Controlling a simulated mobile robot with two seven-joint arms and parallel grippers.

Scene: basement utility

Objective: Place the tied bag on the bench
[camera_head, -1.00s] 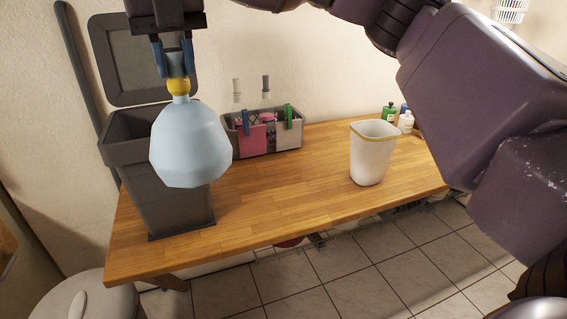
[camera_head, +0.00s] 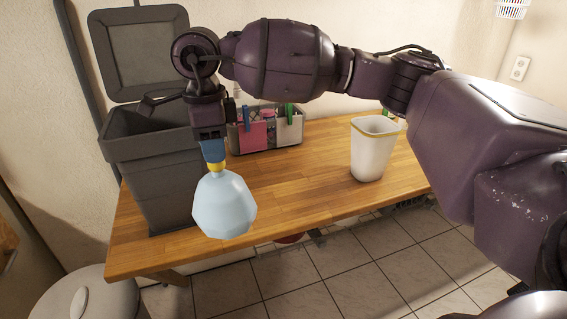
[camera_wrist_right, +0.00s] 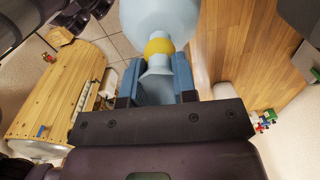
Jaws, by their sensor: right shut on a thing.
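The tied bag (camera_head: 224,205) is light blue with a yellow tie at its neck. My right gripper (camera_head: 213,152) is shut on the bag's neck, and the bag hangs below it. In the head view the bag overlaps the front edge of the wooden bench (camera_head: 285,195); I cannot tell whether it touches the top. The right wrist view shows the bag (camera_wrist_right: 160,18) and its neck between the blue fingers of the gripper (camera_wrist_right: 158,88), with the bench top (camera_wrist_right: 240,45) beside it. My left gripper is not in view.
A dark grey bin (camera_head: 150,165) with its lid (camera_head: 140,50) raised stands at the bench's left end. A caddy (camera_head: 265,130) with pink and white items is at the back. A white bin with a yellow rim (camera_head: 371,150) stands on the right. The bench's middle is clear.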

